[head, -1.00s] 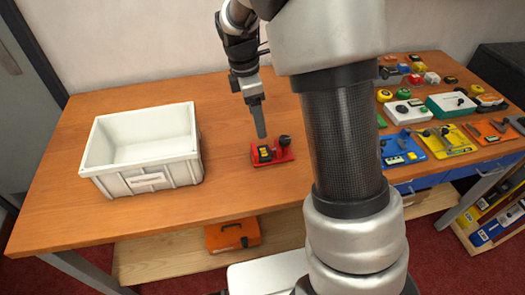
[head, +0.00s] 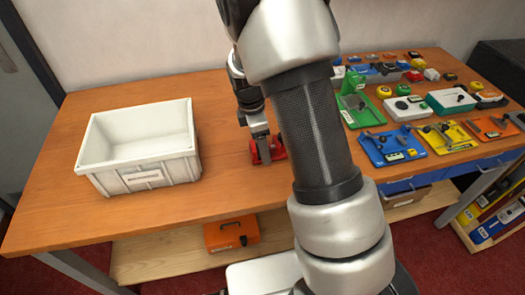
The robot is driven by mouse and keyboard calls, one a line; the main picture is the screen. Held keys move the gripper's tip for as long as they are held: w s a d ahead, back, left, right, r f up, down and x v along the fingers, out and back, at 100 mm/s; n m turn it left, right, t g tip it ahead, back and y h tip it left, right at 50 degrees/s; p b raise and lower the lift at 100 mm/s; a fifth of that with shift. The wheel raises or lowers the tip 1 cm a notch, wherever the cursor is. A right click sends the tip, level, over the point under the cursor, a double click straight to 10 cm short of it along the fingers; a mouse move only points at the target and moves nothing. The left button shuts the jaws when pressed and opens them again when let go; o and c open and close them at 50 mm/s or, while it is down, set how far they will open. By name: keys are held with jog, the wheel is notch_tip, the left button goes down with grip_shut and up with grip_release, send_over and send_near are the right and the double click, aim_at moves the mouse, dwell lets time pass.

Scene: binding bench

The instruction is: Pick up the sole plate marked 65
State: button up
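A small red plate (head: 279,152) with dark fittings lies on the wooden bench, right of the white bin. It is mostly hidden behind my gripper and arm, and no 65 can be read on it. My gripper (head: 263,156) is down at the red plate, its fingers pointing downward in front of it. Whether the fingers touch or hold the plate cannot be told, nor whether they are open or shut. Several coloured plates with fittings lie on the right of the bench, among them a blue one (head: 376,153) and a yellow one (head: 438,143); their markings are too small to read.
A white bin (head: 150,179) stands empty on the left of the bench (head: 225,188). A green stand (head: 352,92) and a white box (head: 404,108) stand among the crowded items at right. The bench between bin and red plate is clear. An orange case (head: 231,232) sits on the lower shelf.

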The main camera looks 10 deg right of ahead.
jog(key=c, duration=1.1)
jog(key=shift+c, duration=0.4)
